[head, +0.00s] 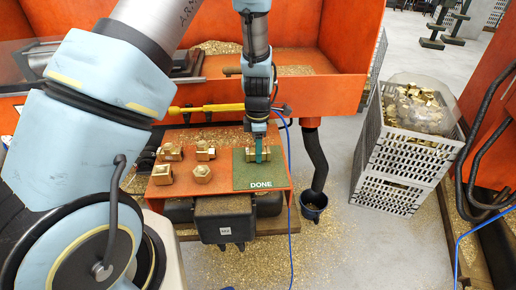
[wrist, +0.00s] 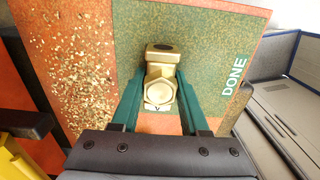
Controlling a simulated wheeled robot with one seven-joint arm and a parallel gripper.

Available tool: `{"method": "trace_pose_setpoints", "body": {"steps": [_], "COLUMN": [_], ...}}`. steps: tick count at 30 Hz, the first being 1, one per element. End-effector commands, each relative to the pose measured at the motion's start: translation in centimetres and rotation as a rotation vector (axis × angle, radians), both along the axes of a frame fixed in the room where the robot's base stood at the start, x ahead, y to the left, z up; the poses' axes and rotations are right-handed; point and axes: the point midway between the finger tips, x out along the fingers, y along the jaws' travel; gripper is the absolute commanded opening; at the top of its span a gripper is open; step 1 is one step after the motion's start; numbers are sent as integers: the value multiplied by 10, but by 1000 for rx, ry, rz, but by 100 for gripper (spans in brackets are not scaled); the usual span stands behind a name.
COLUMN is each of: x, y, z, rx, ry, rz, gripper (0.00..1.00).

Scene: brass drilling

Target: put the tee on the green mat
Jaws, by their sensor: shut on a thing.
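The brass tee (wrist: 160,82) is between the two green fingers of my gripper (wrist: 160,78) in the wrist view, and the gripper is shut on it. In the head view my gripper (head: 262,153) points down over the green mat (head: 245,181), which is marked DONE. The tee shows partly beside the fingers there (head: 249,156). The mat also spreads behind the tee in the wrist view (wrist: 210,45). I cannot tell whether the tee touches the mat or is slightly above it.
Several other brass fittings (head: 202,173) stand on the orange bench to the left of the mat. A yellow tool (head: 208,108) lies behind them. Brass chips are scattered over the bench and floor. A grey crate (head: 405,150) stands on the right.

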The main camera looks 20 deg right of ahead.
Motion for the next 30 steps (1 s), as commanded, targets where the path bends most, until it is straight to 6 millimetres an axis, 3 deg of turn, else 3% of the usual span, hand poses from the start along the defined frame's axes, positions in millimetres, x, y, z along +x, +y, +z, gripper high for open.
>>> {"method": "trace_pose_setpoints", "body": {"steps": [9,10,18,30], "x": [0,0,0,0], "y": [0,0,0,-1], "z": [-3,-4,-3,9], "rx": [0,0,0,-1], "ry": [-1,0,1,-1], "rz": [-1,-1,-1,-2], "gripper": [0,46,75,75]}}
